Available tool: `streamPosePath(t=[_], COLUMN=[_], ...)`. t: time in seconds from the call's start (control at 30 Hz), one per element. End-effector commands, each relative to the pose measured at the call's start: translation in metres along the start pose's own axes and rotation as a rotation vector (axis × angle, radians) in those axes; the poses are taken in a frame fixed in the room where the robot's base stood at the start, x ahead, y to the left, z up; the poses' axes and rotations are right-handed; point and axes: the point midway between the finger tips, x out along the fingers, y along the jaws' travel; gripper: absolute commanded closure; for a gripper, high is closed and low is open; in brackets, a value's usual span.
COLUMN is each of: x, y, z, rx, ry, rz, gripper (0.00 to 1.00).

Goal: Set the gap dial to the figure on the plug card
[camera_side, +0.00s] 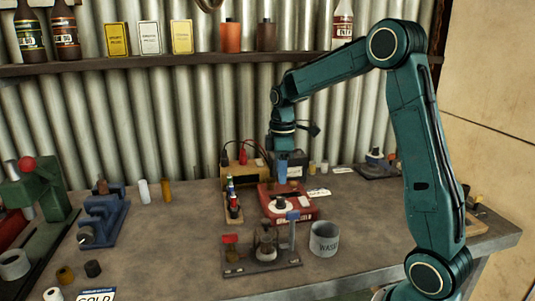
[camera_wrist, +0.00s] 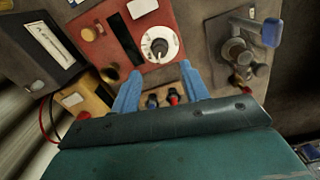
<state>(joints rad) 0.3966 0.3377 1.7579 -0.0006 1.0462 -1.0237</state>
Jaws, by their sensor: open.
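The gap dial (camera_side: 281,205) is a white disc with a dark knob on a red box (camera_side: 300,211). In the wrist view the dial (camera_wrist: 160,45) shows tick marks around the knob, but its figures are too small to read. A small white card (camera_side: 318,194) lies beside the red box; I cannot tell whether it is the plug card, and its text is unreadable. My gripper (camera_side: 281,182) is above the red box's back part. In the wrist view its blue fingers (camera_wrist: 160,70) are spread and empty, with the dial beyond their tips.
A narrow rack with red and dark tops (camera_side: 233,208) stands left of the red box. A yellow-brown box with leads (camera_side: 242,176) is behind.

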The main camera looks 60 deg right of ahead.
Motion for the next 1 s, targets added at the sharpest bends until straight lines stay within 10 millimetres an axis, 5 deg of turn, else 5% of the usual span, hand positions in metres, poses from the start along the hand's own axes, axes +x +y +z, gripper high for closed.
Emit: streamPosePath(t=[0.5, 1.0], x=[0.073, 0.084], y=[0.0, 0.0], z=[0.0, 0.0], rx=[0.0, 0.0], ry=[-0.001, 0.001], rz=[-0.002, 0.0], gripper=[0.55, 0.55])
